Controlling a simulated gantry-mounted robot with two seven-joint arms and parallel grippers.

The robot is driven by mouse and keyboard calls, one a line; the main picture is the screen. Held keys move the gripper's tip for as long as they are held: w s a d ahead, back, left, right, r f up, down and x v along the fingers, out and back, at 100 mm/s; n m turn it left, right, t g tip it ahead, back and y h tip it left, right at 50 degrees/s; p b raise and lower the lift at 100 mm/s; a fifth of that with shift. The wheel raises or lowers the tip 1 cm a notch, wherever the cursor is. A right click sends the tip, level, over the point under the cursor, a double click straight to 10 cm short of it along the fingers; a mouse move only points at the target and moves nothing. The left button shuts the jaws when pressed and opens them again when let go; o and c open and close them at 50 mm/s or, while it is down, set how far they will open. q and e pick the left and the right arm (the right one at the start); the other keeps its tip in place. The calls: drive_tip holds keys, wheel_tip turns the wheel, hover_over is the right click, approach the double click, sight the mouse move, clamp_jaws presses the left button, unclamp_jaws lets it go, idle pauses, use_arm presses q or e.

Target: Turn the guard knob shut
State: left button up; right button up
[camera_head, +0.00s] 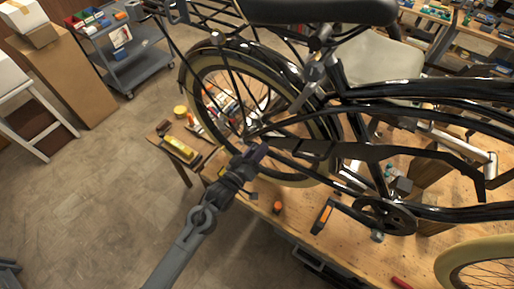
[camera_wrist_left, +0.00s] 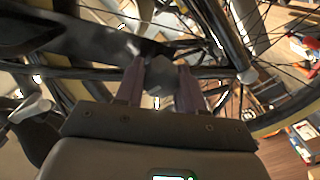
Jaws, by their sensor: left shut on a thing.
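My left gripper (camera_head: 257,150) reaches in from the lower left to the rear end of the black chain guard (camera_head: 400,155), beside the rear wheel. In the left wrist view its two fingers (camera_wrist_left: 160,88) are on either side of a small grey rounded knob (camera_wrist_left: 158,74), and they are shut on it. The dark guard (camera_wrist_left: 85,38) runs off to the upper left there. The knob's turn angle cannot be made out. In the head view the fingers hide the knob. My right gripper is not in view.
The black trike frame (camera_head: 430,92) and rear wheel (camera_head: 192,100) crowd the space around the gripper. A pedal (camera_head: 322,216) and crank sit to the right. The wooden workbench (camera_head: 345,258) below holds loose items. Open floor (camera_head: 90,190) lies to the left.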

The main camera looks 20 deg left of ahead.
use_arm(q)
drive_tip(key=shift+r+n+p, duration=0.3)
drive_tip(key=shift+r+n, duration=0.1)
drive_tip(key=shift+n, duration=0.3)
drive_tip(key=o, duration=1)
drive_tip(key=shift+a+f, duration=0.1)
drive_tip(key=shift+c, duration=0.2)
drive_tip(key=shift+o, duration=0.3)
drive_tip(key=shift+f, duration=0.1)
drive_tip(key=shift+f, duration=0.1)
drive_tip(key=b+v, duration=0.2)
drive_tip(key=v, duration=0.8)
drive_tip(key=shift+s, duration=0.4)
